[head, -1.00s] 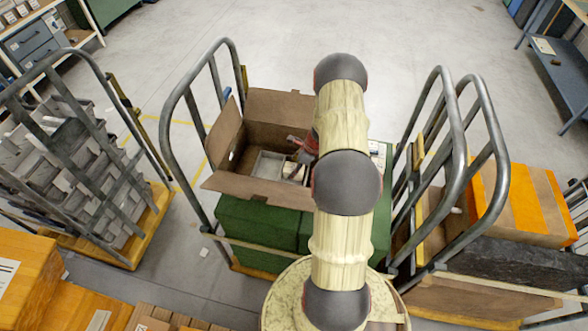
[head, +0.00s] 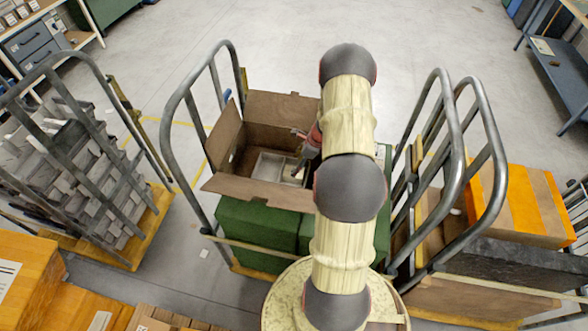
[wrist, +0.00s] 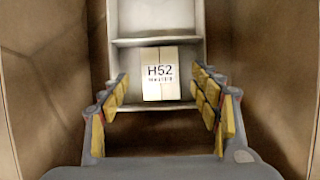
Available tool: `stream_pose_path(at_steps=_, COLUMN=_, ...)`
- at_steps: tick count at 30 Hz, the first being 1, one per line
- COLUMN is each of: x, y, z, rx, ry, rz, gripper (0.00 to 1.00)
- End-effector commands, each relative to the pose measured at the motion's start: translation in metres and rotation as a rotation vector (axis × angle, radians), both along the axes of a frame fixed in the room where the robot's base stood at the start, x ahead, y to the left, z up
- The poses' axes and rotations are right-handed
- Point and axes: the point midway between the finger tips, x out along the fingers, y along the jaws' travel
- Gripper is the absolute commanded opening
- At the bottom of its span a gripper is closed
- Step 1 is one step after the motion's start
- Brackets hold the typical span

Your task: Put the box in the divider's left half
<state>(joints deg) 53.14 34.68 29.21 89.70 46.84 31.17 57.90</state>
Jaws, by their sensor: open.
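The box (wrist: 160,75) is small and pale with an "H52" label. In the wrist view it lies in the near compartment of the grey divider (wrist: 160,41), with a cross wall just beyond it and an empty compartment past that. In the head view the divider (head: 268,164) sits inside an open brown carton, and the pale box (head: 294,173) shows at its right end; its left half looks empty. My gripper (wrist: 164,92) is open and empty, its yellow-padded fingers to either side of the box with gaps. In the head view my gripper (head: 302,160) is over the divider's right side.
The open carton (head: 262,193) has raised flaps and walls close around my gripper. It stands on green crates (head: 250,222) on a cart. Metal cart rails (head: 172,130) rise to the left, and more rails (head: 462,150) to the right.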

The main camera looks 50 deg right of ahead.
Motion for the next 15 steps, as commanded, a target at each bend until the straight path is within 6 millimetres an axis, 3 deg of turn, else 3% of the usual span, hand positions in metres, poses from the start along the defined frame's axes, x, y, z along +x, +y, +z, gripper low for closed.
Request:
stream_pose_path(at_steps=6, x=-0.016, y=-0.009, z=0.043, rx=-0.003, ry=-0.001, rz=0.000, gripper=0.63)
stream_pose_path(at_steps=15, x=-0.027, y=-0.014, z=0.072, rx=0.001, ry=0.000, rz=0.000, gripper=0.63)
